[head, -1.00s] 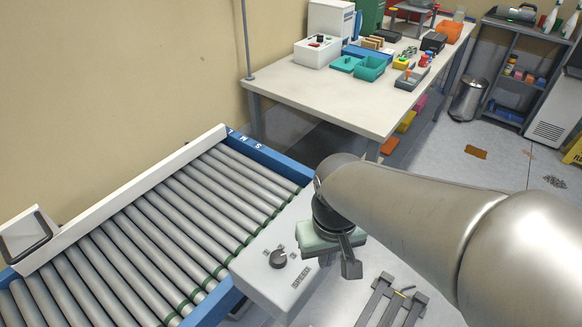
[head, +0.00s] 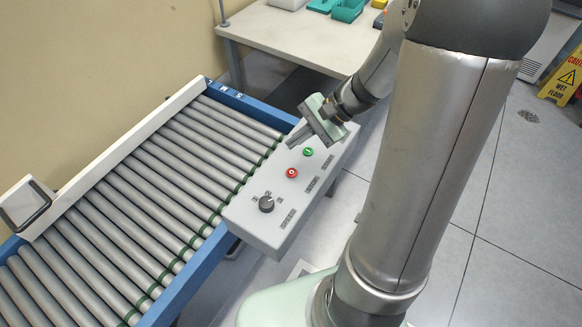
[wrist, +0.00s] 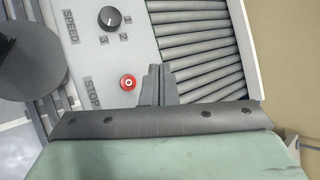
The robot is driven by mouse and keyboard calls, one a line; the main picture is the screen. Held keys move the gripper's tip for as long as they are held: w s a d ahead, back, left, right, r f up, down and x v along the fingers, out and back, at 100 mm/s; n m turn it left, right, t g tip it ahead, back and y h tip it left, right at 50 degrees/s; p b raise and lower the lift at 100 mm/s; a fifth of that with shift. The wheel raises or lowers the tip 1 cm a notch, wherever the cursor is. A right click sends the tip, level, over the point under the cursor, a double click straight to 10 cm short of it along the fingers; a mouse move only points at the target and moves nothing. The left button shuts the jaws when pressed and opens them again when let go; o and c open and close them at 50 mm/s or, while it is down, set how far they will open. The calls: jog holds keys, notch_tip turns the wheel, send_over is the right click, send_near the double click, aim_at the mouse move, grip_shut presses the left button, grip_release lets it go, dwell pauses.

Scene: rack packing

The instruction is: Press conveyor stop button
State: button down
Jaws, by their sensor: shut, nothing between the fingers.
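The red stop button (head: 291,173) is a small round cap on the grey control box (head: 262,222) beside the conveyor. In the wrist view the red button (wrist: 128,82) sits by the word STOP, just left of my fingers. My gripper (head: 289,145) is shut and empty. Its fingertips show over the box's conveyor-side edge, up and left of the red button in the head view, and appear apart from it. In the wrist view the shut fingers (wrist: 157,80) overlap the box edge by the rollers. Their exact height above the box is unclear.
A green button (head: 308,152) lies close beyond the red one, nearer my gripper's body. A black speed knob (head: 266,204) stands at the box's near end. The roller conveyor (head: 150,180) runs along the left. A white table (head: 290,38) stands behind.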

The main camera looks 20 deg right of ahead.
aim_at(296, 171)
notch_tip(296, 171, down, 9)
jog(key=b, duration=0.6)
jog(key=shift+b, duration=0.4)
dwell(1.6)
jog(key=shift+f+b, duration=0.35)
jog(key=shift+b, duration=0.05)
jog(key=shift+f+b, duration=0.35)
jog(key=shift+f, duration=0.05)
dwell(0.4)
jog(key=shift+r, duration=0.15)
jog(key=shift+r+p, duration=0.6)
jog(key=shift+r, duration=0.1)
